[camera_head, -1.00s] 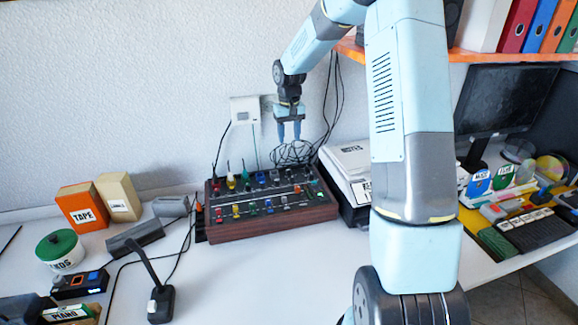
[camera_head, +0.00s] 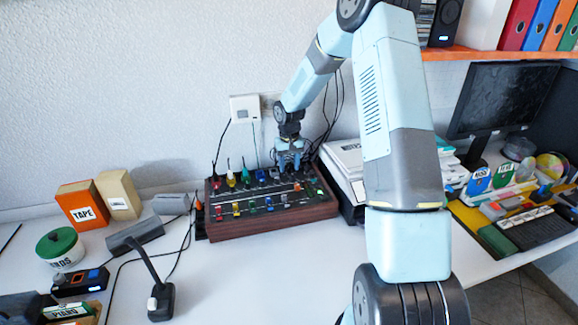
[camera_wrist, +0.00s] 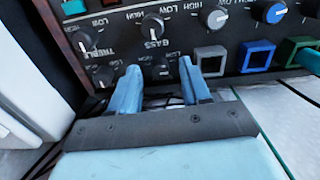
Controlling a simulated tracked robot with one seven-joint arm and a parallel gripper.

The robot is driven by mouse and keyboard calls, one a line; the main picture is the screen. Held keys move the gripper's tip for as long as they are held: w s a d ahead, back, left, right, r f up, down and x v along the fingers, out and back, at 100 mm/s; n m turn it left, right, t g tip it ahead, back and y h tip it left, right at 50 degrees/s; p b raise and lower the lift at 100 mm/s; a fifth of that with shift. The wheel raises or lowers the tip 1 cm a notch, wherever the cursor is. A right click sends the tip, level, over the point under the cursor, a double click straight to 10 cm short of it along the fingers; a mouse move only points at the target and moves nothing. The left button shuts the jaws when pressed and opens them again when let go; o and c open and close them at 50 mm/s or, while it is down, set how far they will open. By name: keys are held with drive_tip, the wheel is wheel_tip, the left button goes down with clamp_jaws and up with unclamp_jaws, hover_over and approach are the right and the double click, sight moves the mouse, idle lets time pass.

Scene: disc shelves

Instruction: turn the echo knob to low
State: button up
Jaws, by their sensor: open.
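The mixer (camera_head: 270,220), a dark console with wooden sides, sits on the desk with rows of coloured and grey knobs. My gripper (camera_head: 291,163) is over its far right part, fingers pointing down. In the wrist view my gripper (camera_wrist: 160,80) is open, its two blue fingers apart, with a dark knob (camera_wrist: 160,71) partly visible between them. Knobs marked BASS (camera_wrist: 152,27) and TREBLE (camera_wrist: 84,41) show beyond the fingers, with LOW and HIGH marks upside down. I cannot read an ECHO label in either view.
More knobs (camera_wrist: 215,19) and coloured square buttons (camera_wrist: 256,55) lie right of the fingers in the wrist view. A white device (camera_head: 346,165) stands close to the mixer's right. Cables hang behind it.

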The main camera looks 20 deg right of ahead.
drive_tip(key=shift+f, duration=0.25)
drive_tip(key=shift+c, duration=0.3)
clamp_jaws()
